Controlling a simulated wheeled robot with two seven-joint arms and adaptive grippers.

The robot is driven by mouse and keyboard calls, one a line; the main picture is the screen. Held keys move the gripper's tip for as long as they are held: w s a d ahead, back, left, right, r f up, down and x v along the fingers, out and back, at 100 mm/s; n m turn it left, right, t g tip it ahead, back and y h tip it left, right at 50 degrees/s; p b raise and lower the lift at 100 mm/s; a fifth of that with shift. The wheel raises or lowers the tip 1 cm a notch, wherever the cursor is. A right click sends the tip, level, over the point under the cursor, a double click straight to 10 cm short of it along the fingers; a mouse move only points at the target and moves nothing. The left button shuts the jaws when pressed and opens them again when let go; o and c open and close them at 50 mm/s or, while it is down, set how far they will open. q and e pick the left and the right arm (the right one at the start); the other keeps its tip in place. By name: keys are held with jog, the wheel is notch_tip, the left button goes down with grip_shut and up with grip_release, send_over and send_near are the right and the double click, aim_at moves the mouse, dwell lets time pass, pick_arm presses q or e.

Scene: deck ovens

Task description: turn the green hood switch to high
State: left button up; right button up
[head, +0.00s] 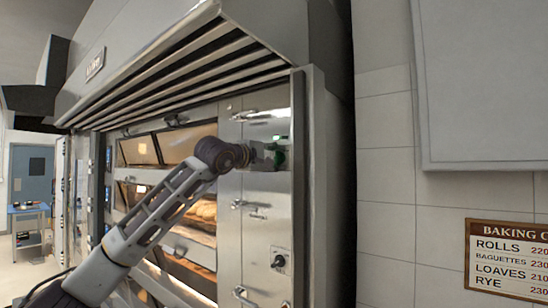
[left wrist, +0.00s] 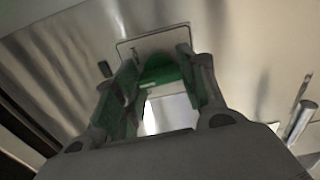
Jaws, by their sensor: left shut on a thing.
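The green hood switch (head: 280,157) sits on the steel front panel right of the ovens, largely covered by my left gripper (head: 267,155) in the head view. In the left wrist view the green knob (left wrist: 161,71) shows between the fingers of my left gripper (left wrist: 160,80), in front of a square plate (left wrist: 152,40). The gripper is shut on the knob, one finger on each side. The inner sides of the fingers also look green. The switch's marks and its setting cannot be read. My right gripper is not in view.
A dark knob on a plate (head: 278,260) sits lower on the same panel. Bar handles (head: 258,114) stick out above and below the switch. The slatted hood (head: 180,62) overhangs the ovens. A baking chart (head: 506,262) hangs on the tiled wall at right.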

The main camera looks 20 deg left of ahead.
pick_arm(q)
jog(key=m+p, duration=0.1)
jog(key=m, duration=0.4)
jog(key=shift+f, duration=0.1)
jog(key=m, duration=0.3)
jog(key=shift+f+p, duration=0.1)
jog(key=shift+p, duration=0.3)
jog(key=shift+d+m, duration=0.1)
jog(key=shift+m, duration=0.7)
jog(key=shift+w+f, duration=0.1)
jog(key=o, duration=1)
jog(key=shift+r, duration=0.2)
jog(key=shift+s, duration=0.3)
